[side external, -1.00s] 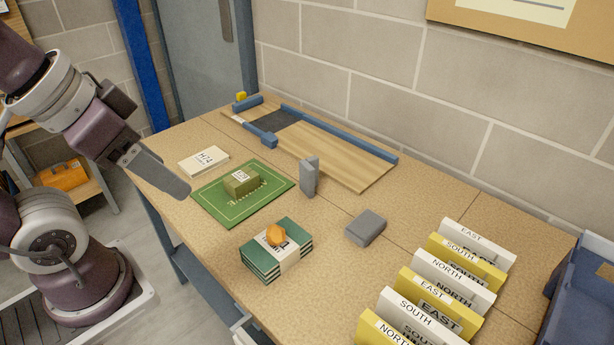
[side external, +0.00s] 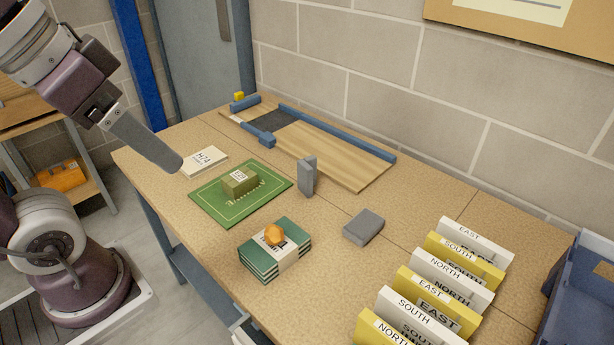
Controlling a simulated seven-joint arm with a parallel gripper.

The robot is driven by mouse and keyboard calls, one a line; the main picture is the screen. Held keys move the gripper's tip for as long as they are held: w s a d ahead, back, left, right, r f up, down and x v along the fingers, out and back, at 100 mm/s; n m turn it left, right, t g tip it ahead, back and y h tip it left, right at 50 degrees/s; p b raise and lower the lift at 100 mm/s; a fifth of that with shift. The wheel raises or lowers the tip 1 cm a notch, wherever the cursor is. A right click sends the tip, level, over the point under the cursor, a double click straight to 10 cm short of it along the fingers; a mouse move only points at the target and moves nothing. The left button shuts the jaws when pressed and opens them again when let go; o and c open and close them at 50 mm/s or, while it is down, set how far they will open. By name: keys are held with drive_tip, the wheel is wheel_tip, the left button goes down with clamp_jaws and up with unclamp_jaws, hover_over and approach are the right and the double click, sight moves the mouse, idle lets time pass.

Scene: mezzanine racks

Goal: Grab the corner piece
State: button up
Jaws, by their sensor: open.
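An upright grey piece (side external: 307,176) with an angled, folded-looking shape stands on the worktable, just right of the green mat; it may be the corner piece, though I cannot be sure. A low grey block (side external: 363,227) lies to the right of it. My gripper (side external: 176,165) is open, seen side-on, above the left part of the table near the white card, well left of both grey pieces. The gap between its fingers is hidden from this side, and nothing shows held in it.
A green mat (side external: 205,205) carries an olive box (side external: 240,182). Green booklets (side external: 262,264) with an orange lump (side external: 274,235) lie in front. A wooden board (side external: 345,165) with blue rails is behind. White and yellow labelled dividers (side external: 450,275) and a blue bin (side external: 585,290) fill the right.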

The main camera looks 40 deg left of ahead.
drive_tip(key=w+a+r+n+t+y, duration=0.1)
drive_tip(key=w+a+r+t+y, duration=0.15)
drive_tip(key=w+a, duration=0.5)
drive_tip(key=w+a+r+n+t+y, duration=0.1)
drive_tip(key=w+a+r+t+y, duration=0.2)
drive_tip(key=w, duration=0.8)
drive_tip(key=m+t+h, duration=0.2)
drive_tip(key=m+h, duration=0.3)
drive_tip(key=h, duration=0.4)
hover_over(302, 171)
drive_tip(key=s+a, duration=0.1)
drive_tip(key=s, duration=0.1)
wheel_tip(302, 171, down, 5)
drive_tip(key=f, duration=3.2)
drive_tip(key=shift+d, duration=0.2)
drive_tip(key=x, duration=0.7)
drive_tip(key=shift+a+f, duration=0.1)
drive_tip(key=shift+f, duration=0.4)
drive_tip(key=c, duration=1.4)
